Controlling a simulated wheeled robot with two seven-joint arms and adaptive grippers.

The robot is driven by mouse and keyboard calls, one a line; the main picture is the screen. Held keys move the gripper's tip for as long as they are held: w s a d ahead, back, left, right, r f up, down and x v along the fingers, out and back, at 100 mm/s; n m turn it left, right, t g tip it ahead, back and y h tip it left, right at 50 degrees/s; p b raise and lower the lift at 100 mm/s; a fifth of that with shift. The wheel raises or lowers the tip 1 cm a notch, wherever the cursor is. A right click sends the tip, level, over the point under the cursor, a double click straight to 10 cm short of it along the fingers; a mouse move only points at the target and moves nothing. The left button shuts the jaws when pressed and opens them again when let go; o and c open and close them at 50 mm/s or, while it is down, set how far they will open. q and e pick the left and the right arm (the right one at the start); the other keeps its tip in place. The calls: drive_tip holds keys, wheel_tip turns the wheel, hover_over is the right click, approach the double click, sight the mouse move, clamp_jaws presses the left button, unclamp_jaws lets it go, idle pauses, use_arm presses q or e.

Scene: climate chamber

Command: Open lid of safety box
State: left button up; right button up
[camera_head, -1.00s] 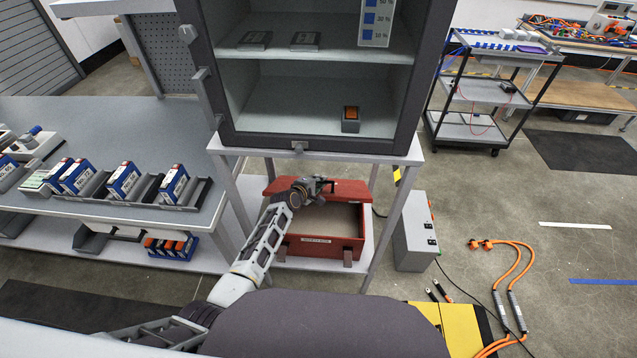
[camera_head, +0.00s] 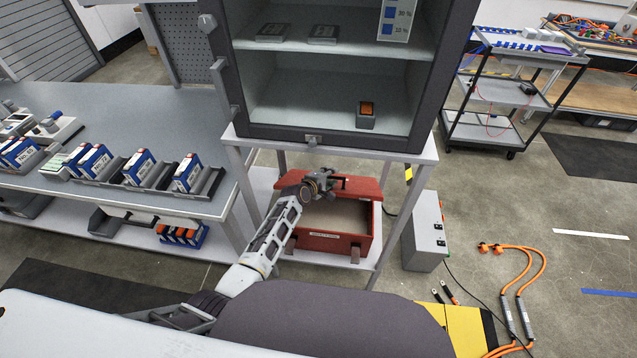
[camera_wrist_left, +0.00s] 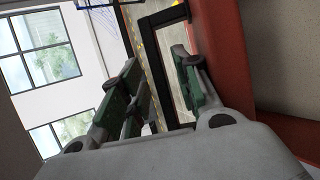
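The red safety box (camera_head: 352,244) sits on the low shelf under the chamber, with its beige interior showing. Its red lid (camera_head: 366,187) is up along the back edge, partly hidden by my gripper. My left gripper (camera_head: 338,183) is at the lid, above the box's back side. In the left wrist view, the gripper's two fingers (camera_wrist_left: 158,92) stand apart with a gap between them, and a red surface of the box (camera_wrist_left: 226,60) is just right of the right finger. I cannot tell whether they touch. My right gripper is not in view.
The open grey chamber (camera_head: 330,95) stands on a table (camera_head: 400,156) directly above the box, its legs flanking it. A workbench (camera_head: 190,105) is at left.

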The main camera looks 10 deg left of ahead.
use_arm(q)
drive_tip(key=v, duration=1.1)
drive_tip(key=shift+s+a+r, duration=0.15)
drive_tip(key=shift+s+r, duration=0.05)
idle(0.4)
